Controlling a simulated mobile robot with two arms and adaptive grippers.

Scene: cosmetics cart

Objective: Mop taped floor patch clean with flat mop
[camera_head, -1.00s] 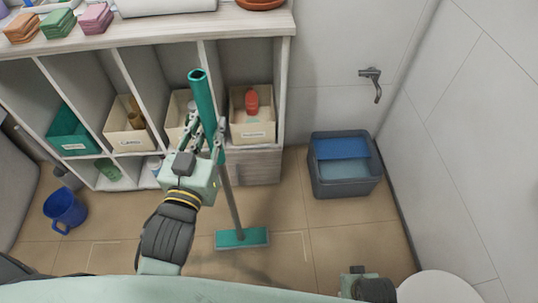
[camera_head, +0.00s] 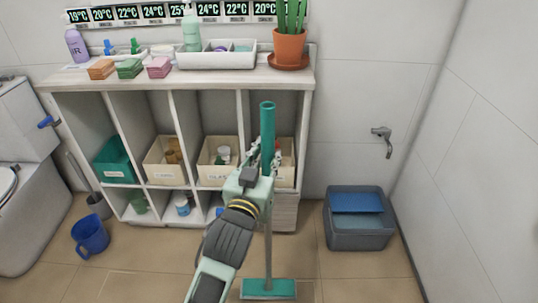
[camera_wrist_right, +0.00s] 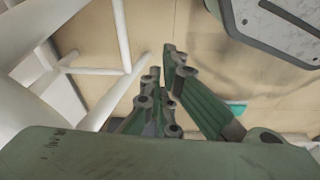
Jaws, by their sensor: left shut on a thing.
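The flat mop stands nearly upright, with its green-topped handle (camera_head: 267,125) in front of the shelf unit and its teal flat head (camera_head: 268,289) low at the floor. My left gripper (camera_head: 265,160) is shut around the handle below its top end. Faint pale tape lines (camera_head: 125,271) show on the tan floor left of the mop; most of the patch is out of the head view. My right gripper (camera_wrist_right: 165,60) shows only in the right wrist view, pointing at the floor, its fingers close together. A dark smudge (camera_wrist_right: 285,75) shows on the floor there.
The shelf unit (camera_head: 180,83) with bins stands behind the mop. A blue mug or bucket (camera_head: 90,234) is on the floor at left, near the toilet (camera_head: 25,190). A grey bucket with blue top (camera_head: 358,220) stands at right by the wall tap (camera_head: 382,140).

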